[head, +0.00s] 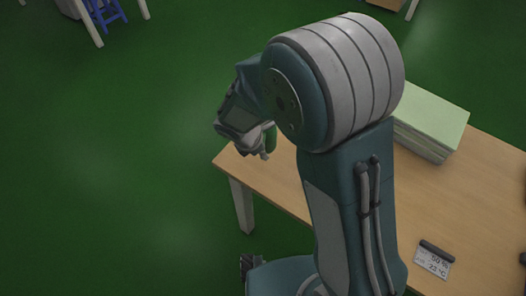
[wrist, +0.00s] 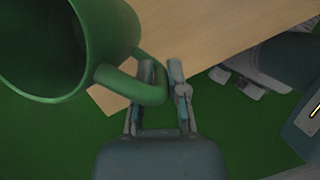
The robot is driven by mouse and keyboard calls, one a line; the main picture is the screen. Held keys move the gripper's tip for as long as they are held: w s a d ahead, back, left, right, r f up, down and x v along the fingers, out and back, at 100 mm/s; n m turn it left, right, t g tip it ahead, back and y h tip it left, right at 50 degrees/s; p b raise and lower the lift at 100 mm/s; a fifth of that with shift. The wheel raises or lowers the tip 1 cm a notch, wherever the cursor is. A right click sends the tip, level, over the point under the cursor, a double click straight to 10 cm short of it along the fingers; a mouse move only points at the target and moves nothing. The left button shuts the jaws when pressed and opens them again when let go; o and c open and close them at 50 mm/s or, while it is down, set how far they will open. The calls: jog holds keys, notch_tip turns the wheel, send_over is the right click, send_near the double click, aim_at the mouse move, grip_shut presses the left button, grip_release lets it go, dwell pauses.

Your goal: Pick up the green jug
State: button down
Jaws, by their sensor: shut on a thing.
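The green jug (wrist: 112,32) fills the upper left of the wrist view, with its open mouth turned toward the camera. Its handle reaches between the two fingers of my gripper (wrist: 162,78), which is shut on it. In the head view, only a small green part of the jug (head: 271,139) shows beside my gripper (head: 263,153), near the far left corner of the wooden table (head: 480,195). My arm hides most of the jug there. I cannot tell whether the jug's base touches the table.
A pale green stack or box (head: 432,112) sits on the table right of my arm. A small display reading 50 % and 22 °C (head: 434,260) lies nearer the front. Green floor is open to the left.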

jog(key=s+a+r, duration=0.2)
jog(key=s+r, duration=0.5)
jog(key=s, duration=0.4)
jog(key=shift+s+a+r, duration=0.15)
jog(key=shift+s+a, duration=0.05)
jog(key=shift+a, duration=0.1)
